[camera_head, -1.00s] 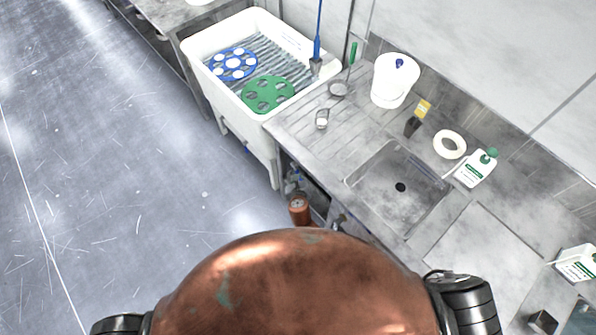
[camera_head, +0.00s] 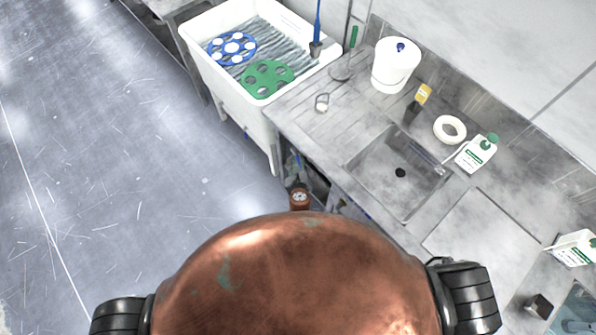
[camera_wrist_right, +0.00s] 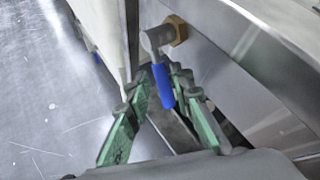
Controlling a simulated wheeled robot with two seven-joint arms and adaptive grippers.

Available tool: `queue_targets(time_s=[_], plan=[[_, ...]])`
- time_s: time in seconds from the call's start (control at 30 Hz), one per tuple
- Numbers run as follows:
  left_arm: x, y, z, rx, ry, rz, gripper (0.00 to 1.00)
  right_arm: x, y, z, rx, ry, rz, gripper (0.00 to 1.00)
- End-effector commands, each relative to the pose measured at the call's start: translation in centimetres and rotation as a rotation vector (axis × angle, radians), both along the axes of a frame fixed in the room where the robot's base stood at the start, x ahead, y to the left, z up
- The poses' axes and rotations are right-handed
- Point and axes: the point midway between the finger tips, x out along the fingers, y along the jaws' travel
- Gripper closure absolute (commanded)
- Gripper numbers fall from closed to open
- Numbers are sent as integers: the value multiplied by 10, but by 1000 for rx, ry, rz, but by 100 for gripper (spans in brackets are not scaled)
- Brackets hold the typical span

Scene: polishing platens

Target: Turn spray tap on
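In the right wrist view, the tap's valve shows as a grey metal body (camera_wrist_right: 155,38) with a brass nut (camera_wrist_right: 178,30) on a steel panel and a blue lever (camera_wrist_right: 163,86) pointing down. My right gripper (camera_wrist_right: 162,80) has two green-padded fingers apart, with the blue lever between their tips. Firm contact on the lever cannot be made out. In the head view, my copper wrist part is low beside the counter front, and the fingers and tap cannot be made out clearly. My left gripper is not in view.
A white trough (camera_head: 268,137) holds a blue disc (camera_head: 232,48) and a green disc (camera_head: 268,79). Open floor (camera_head: 120,190) lies left.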

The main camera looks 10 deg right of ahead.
Motion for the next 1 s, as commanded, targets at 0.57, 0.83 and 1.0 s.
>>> queue_targets(time_s=[0.57,0.83,1.0], plan=[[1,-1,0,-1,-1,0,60,-66,4,37,0,0,-1,79],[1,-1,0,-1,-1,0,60,-66,4,38,0,0,-1,80],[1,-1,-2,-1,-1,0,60,-74,-7,11,74,43,-46,91]])
